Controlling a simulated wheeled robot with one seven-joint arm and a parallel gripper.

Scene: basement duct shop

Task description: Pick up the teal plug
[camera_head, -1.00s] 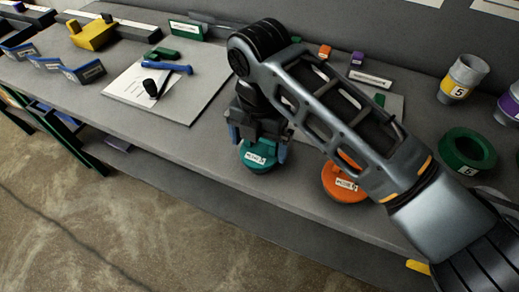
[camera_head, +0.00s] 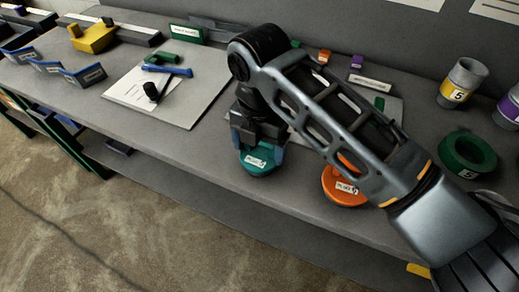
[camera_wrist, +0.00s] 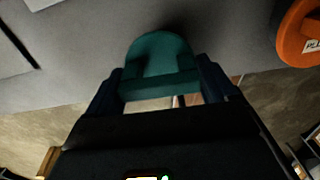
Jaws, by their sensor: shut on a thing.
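The teal plug (camera_head: 259,160) is a round disc with a white label, near the front edge of the grey bench in the head view. My gripper (camera_head: 257,137) comes down over it from above, with a blue finger on each side. In the wrist view the teal plug (camera_wrist: 160,65) sits between the two fingers of my gripper (camera_wrist: 160,90), which are shut on its raised part. I cannot tell whether the plug still touches the bench.
An orange plug (camera_head: 344,186) lies right of the teal one, partly behind my arm. A green ring (camera_head: 468,153) and a yellow-banded cup (camera_head: 462,82) stand farther right. A white sheet (camera_head: 190,98) with a dark-headed tool and a blue piece lies to the left.

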